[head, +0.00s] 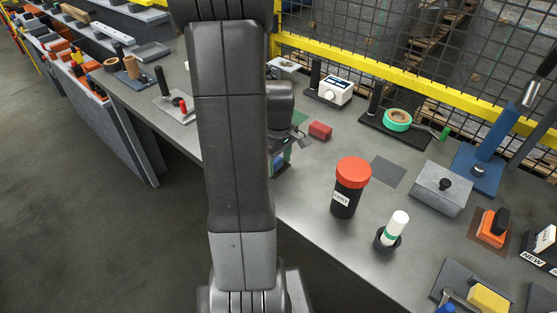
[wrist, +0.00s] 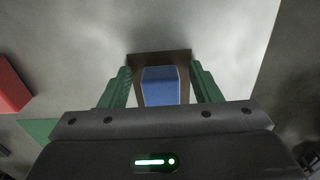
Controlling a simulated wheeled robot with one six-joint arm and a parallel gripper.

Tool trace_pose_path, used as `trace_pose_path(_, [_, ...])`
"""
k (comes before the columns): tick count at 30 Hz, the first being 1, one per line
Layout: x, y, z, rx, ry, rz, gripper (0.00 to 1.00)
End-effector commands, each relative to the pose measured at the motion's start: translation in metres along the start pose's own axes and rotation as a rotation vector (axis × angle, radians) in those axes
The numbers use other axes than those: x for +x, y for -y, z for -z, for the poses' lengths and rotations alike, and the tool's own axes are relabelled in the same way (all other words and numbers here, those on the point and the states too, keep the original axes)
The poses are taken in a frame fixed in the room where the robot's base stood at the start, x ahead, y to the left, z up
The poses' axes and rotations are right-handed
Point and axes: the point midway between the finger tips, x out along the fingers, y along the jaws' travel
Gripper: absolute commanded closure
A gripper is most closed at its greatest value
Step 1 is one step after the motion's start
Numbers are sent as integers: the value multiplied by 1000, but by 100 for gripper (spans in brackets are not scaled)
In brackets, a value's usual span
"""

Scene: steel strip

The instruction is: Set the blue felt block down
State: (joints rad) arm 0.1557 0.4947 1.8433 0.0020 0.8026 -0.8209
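The blue felt block (wrist: 160,86) lies on a small brown square (wrist: 135,60) in the wrist view. My gripper (wrist: 160,70) is around it, with one green finger on each side. A narrow gap shows between the block and each finger, so the gripper is open. The block's near end is hidden by the gripper body. In the head view, my gripper (head: 281,156) is low at the bench's near edge, mostly behind my arm. Only a bit of the blue block (head: 277,162) shows there.
A red block (head: 320,130) lies behind my gripper near a green square (head: 299,117). A black jar with a red lid (head: 352,172) stands to the right. A grey square (head: 388,171) is bare. The bench's front edge is close to my gripper.

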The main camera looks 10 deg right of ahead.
Motion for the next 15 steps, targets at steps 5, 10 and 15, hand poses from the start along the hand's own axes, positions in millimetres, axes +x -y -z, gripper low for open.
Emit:
trace_pose_path(5, [0, 0, 0, 0, 0, 0, 43])
trace_pose_path(10, [-9, 0, 0, 0, -1, -1, 43])
trace_pose_path(15, [-32, -1, 1, 0, -5, -6, 43])
